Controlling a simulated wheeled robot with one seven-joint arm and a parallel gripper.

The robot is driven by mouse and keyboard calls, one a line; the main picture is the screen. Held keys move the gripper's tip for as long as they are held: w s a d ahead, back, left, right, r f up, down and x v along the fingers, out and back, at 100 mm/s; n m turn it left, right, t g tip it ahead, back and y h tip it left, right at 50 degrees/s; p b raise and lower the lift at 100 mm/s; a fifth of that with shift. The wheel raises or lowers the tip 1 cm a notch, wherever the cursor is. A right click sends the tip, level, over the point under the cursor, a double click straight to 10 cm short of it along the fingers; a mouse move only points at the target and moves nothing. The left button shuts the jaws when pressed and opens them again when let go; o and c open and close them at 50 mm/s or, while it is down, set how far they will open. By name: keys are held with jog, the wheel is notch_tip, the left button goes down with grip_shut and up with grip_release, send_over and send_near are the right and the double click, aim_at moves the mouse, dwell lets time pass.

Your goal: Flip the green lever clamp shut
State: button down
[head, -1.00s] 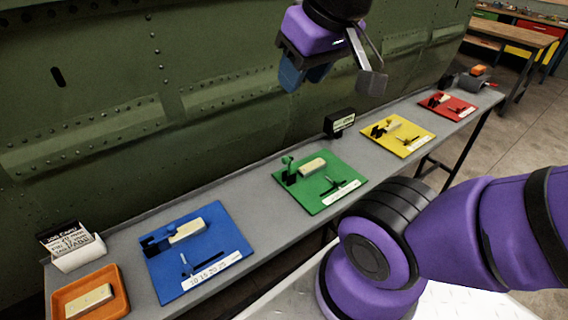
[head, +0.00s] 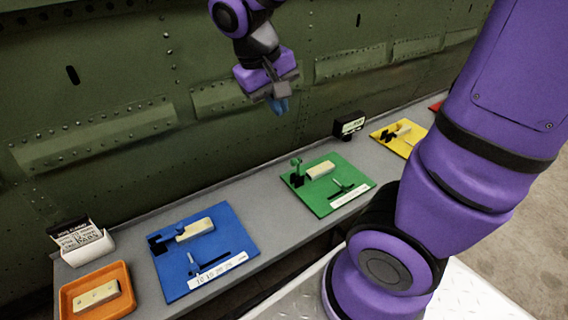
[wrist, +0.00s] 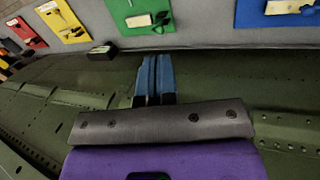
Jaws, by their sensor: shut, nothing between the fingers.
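The green board (head: 327,184) lies on the grey bench. The green lever clamp (head: 296,172) stands at its left back corner with its green handle sticking up, beside a pale block (head: 319,169). My gripper (head: 281,106) hangs in the air above and behind the bench, in front of the green fuselage panel, left of the green board and well apart from the clamp. Its blue fingers are together and empty. In the wrist view the fingers (wrist: 155,80) point toward the bench, and the green board (wrist: 122,14) is beyond their tips; the clamp (wrist: 160,20) shows small there.
A blue board (head: 232,245) with a clamp lies left, a yellow board (head: 388,131) right. An orange tray (head: 66,301), a card holder (head: 88,247) and a black box (head: 348,124) stand on the bench. The riveted fuselage wall (head: 120,90) rises behind.

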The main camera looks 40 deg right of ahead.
aim_at(291, 162)
jog(key=w+a+f+h, duration=0.2)
jog(key=w+f+h, duration=0.3)
jog(key=f, duration=0.5)
jog(key=w+a+f+h, duration=0.3)
jog(key=w+f+h, duration=0.2)
jog(key=f, duration=0.5)
jog(key=shift+w+f+n+g+h, duration=0.15)
jog(key=shift+f+n+g+h, duration=0.15)
jog(key=shift+f+g+h, duration=0.1)
jog(key=shift+d, duration=0.1)
jog(key=x, duration=1.3)
jog(key=shift+d+f, duration=0.1)
jog(key=shift+d, duration=0.25)
jog(key=shift+d, duration=0.1)
